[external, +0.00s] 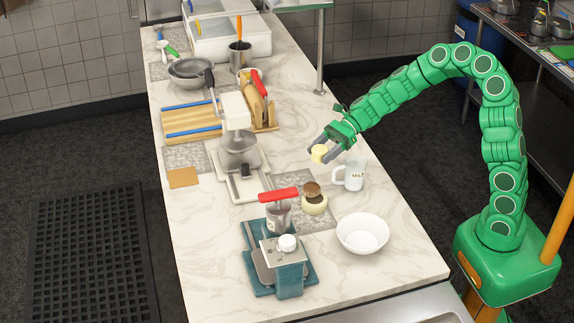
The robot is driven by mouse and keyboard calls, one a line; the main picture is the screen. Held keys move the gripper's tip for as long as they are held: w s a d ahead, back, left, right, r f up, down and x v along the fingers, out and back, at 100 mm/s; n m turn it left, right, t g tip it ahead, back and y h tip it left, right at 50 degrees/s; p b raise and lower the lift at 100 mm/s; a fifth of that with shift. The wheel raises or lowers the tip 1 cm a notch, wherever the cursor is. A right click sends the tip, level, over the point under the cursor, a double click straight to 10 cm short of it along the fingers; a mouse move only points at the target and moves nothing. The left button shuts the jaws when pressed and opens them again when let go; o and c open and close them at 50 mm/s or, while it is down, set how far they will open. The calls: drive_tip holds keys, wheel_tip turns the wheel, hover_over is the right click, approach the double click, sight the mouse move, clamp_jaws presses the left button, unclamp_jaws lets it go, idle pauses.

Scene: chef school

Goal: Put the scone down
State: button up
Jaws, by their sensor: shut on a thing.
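My gripper (325,150) is shut on a small pale yellow scone (319,154). The gripper and scone show above the right part of the marble counter (210,254), behind and left of the white pitcher. I cannot tell exactly how high above the counter the scone is. Part of the scone is hidden by the gripper's dark fingers.
A white pitcher (354,177), a pale pot with a brown top (314,205) and a white bowl (363,233) stand near the scone. Bare marble shows along the right edge.

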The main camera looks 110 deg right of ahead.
drive_tip(key=s+m+h, duration=0.1)
drive_tip(key=s, duration=0.4)
hover_over(296, 176)
drive_tip(key=shift+t, duration=0.3)
drive_tip(key=shift+f, duration=4.55)
drive_tip(key=shift+d+f, duration=0.1)
drive_tip(key=shift+f, duration=1.45)
drive_tip(key=shift+f, duration=0.1)
drive_tip(key=o, duration=1.1)
drive_tip(key=shift+c, duration=0.2)
